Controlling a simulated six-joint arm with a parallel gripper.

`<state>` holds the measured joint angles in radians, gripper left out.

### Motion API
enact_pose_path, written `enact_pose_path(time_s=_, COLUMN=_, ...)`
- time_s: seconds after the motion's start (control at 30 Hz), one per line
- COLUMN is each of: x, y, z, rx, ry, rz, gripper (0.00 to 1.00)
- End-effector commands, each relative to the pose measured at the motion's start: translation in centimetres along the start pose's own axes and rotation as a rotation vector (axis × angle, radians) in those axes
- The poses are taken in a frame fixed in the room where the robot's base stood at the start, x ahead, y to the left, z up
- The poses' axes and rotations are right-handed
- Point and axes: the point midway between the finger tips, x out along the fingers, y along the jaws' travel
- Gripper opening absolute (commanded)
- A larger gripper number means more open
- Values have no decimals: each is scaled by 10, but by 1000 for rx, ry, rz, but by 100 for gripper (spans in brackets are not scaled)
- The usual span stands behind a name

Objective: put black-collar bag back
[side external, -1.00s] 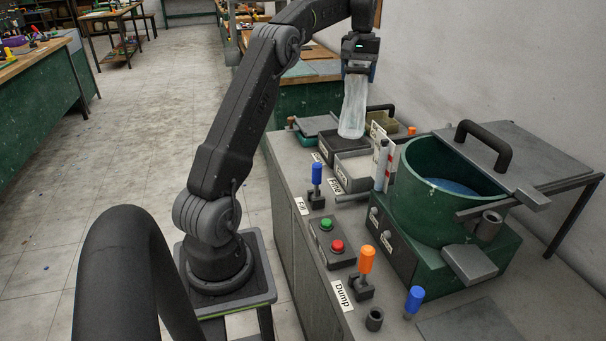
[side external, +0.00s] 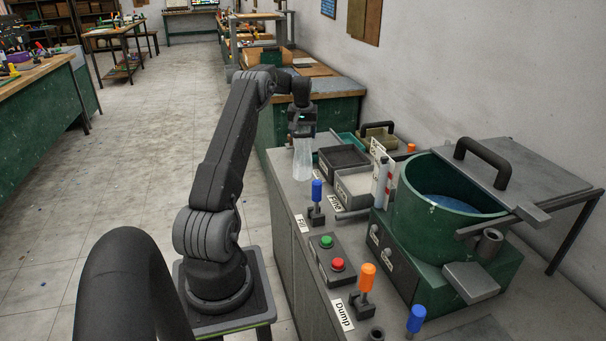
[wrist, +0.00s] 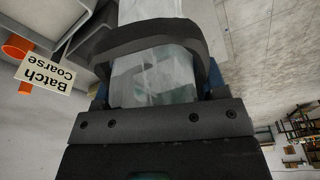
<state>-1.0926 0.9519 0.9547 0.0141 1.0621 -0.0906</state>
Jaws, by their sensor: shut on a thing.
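The bag is pale and translucent and hangs upright from my gripper in the side view (side external: 302,162). My gripper (side external: 302,132) is shut on its upper end, near the left edge of the bench, to the left of the open bins. In the wrist view a black collar band (wrist: 150,36) runs across the bag (wrist: 160,78), close to my jaws. The bag's lower end is out of the wrist view. Whether its bottom touches the bench is not clear.
A dark-filled bin (side external: 343,150) and a pale-filled bin (side external: 357,190) sit to the bag's right. A blue lever (side external: 317,190) stands in front. A green drum (side external: 420,213) is at right. A "Batch Coarse" tag (wrist: 45,74) shows in the wrist view.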

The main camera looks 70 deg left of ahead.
Motion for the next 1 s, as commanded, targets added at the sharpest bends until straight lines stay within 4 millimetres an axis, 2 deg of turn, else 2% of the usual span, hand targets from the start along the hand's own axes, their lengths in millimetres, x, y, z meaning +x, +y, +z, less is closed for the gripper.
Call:
enact_pose_path(time_s=0.1, x=17, y=0, z=3, rx=0, ry=-1, rz=0, gripper=0)
enact_pose_path(time_s=0.33, x=39, y=0, z=7, rx=-1, ry=-1, rz=0, gripper=0)
enact_pose_path(time_s=0.53, x=66, y=0, z=12, rx=-1, ry=-1, rz=0, gripper=0)
enact_pose_path(time_s=0.93, x=71, y=0, z=12, rx=-1, ry=1, rz=0, gripper=0)
enact_pose_path(time_s=0.97, x=72, y=0, z=13, rx=-1, ry=-2, rz=0, gripper=66)
enact_pose_path(time_s=1.0, x=72, y=0, z=13, rx=-1, ry=-1, rz=0, gripper=70)
